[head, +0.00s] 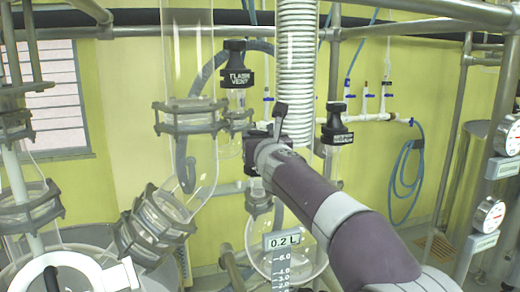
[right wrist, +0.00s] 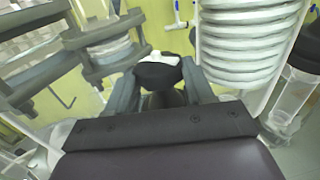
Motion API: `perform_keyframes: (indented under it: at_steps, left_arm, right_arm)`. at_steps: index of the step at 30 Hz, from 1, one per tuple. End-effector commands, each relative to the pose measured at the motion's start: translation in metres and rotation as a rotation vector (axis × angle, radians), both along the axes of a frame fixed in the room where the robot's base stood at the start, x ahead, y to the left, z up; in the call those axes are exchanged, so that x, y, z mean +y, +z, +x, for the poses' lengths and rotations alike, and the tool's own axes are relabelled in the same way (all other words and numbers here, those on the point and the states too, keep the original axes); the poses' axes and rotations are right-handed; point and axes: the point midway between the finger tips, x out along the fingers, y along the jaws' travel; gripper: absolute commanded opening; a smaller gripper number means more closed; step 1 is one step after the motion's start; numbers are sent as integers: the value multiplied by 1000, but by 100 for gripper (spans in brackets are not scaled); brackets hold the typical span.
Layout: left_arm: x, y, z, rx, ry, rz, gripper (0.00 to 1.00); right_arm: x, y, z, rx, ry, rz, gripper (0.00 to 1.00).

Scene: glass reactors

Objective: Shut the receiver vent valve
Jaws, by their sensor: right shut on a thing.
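My right gripper (head: 258,152) reaches in from the lower right and is above the glass receiver (head: 290,258) with the 0.2 L display. In the right wrist view, its two fingers (right wrist: 160,92) are closed on a black valve knob (right wrist: 158,76) with a white top. The arm hides most of this knob in the head view, and I cannot read its label or tell its turn angle. My left gripper is not in view.
A black knob labelled like "FLASH VENT" (head: 238,66) stands up and left of the gripper. Another black knob (head: 337,128) is to its right. Glass tubes and clamps (head: 188,115) crowd the left.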

Motion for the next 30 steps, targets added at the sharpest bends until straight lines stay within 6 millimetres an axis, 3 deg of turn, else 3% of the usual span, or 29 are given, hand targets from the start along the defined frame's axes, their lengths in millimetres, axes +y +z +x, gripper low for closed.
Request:
perform_keyframes:
  at_steps: [5, 11, 21, 30]
  left_arm:
    - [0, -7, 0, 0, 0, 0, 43]
    - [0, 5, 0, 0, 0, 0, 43]
    - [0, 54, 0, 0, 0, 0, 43]
    - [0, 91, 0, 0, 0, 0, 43]
  right_arm:
    - [5, 2, -2, -5, -129, 4, 22]
    - [8, 7, -1, -5, -316, 2, 22]
    - [12, 12, 1, -5, -597, 1, 22]
    - [13, 10, 2, -7, -746, 1, 22]
